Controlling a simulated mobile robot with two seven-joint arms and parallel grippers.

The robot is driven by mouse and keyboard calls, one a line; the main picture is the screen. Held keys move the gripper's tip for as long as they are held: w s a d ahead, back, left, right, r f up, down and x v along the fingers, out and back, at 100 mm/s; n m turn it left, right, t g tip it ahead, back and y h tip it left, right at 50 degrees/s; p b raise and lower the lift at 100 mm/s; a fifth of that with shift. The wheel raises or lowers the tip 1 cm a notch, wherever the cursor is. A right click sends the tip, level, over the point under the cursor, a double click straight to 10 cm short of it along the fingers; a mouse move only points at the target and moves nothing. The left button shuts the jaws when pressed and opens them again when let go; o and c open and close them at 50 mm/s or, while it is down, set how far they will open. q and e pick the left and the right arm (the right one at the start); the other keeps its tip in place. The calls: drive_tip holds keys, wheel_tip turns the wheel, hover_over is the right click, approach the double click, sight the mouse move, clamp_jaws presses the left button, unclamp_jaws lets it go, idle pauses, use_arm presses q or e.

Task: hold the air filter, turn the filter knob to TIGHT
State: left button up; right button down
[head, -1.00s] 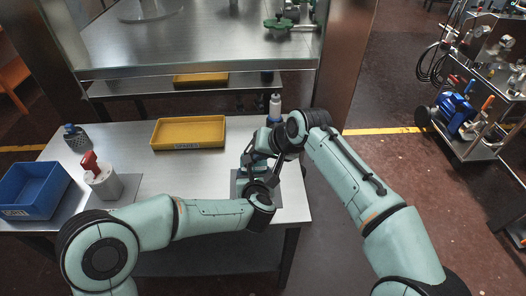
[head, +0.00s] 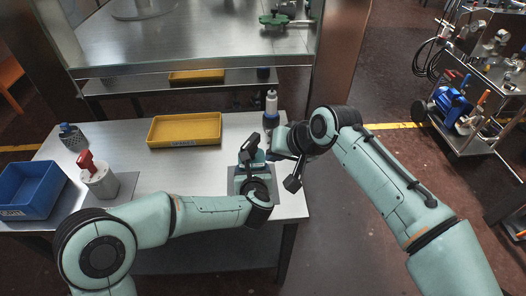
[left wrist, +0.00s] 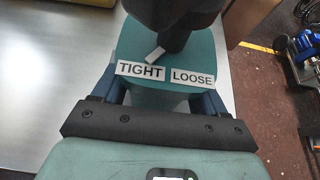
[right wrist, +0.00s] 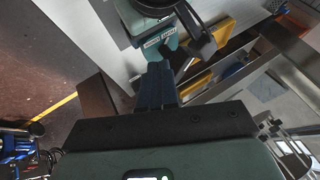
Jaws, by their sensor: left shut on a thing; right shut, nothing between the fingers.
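The teal air filter (left wrist: 175,85) stands near the right end of the metal table and also shows in the head view (head: 254,163). Its black knob (left wrist: 178,18) sits on top, with a white pointer mark angled toward the TIGHT label (left wrist: 141,70). The LOOSE label (left wrist: 192,77) is to the right. My left gripper (left wrist: 160,92) is shut around the filter body. My right gripper (right wrist: 157,70) is shut and empty, just to the right of the filter in the head view and apart from the knob.
A yellow tray (head: 150,132) lies behind the filter, and a white bottle (head: 271,103) stands at the back right.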

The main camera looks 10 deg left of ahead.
drive_tip(key=s+a+v, duration=0.1)
drive_tip(key=v, duration=0.5)
drive_tip(key=c, duration=1.4)
unclamp_jaws()
drive_tip(key=shift+d+r, duration=0.15)
drive_tip(key=shift+c, duration=0.2)
drive_tip(key=o, duration=0.5)
drive_tip(key=shift+w+d, duration=0.15)
drive_tip(key=shift+w, duration=0.15)
drive_tip(key=o, duration=0.7)
drive_tip(key=w+d+f+m+t+h, duration=0.1)
drive_tip(key=w+d+t, duration=0.2)
drive_tip(key=w, duration=0.4)
drive_tip(key=shift+w+f+t, duration=0.35)
drive_tip(key=shift+f+t, duration=0.05)
drive_tip(key=shift+t, duration=0.1)
drive_tip(key=w+d+n+t, duration=0.25)
drive_tip(key=w+t, duration=0.25)
drive_tip(key=w, duration=0.3)
drive_tip(key=n+g+y, duration=0.7)
drive_tip(key=n+y, duration=0.4)
drive_tip(key=y, duration=0.1)
approach(254, 144)
drive_tip(key=shift+m, duration=0.25)
drive_tip(key=x, duration=1.1)
drive_tip(key=shift+a, duration=0.15)
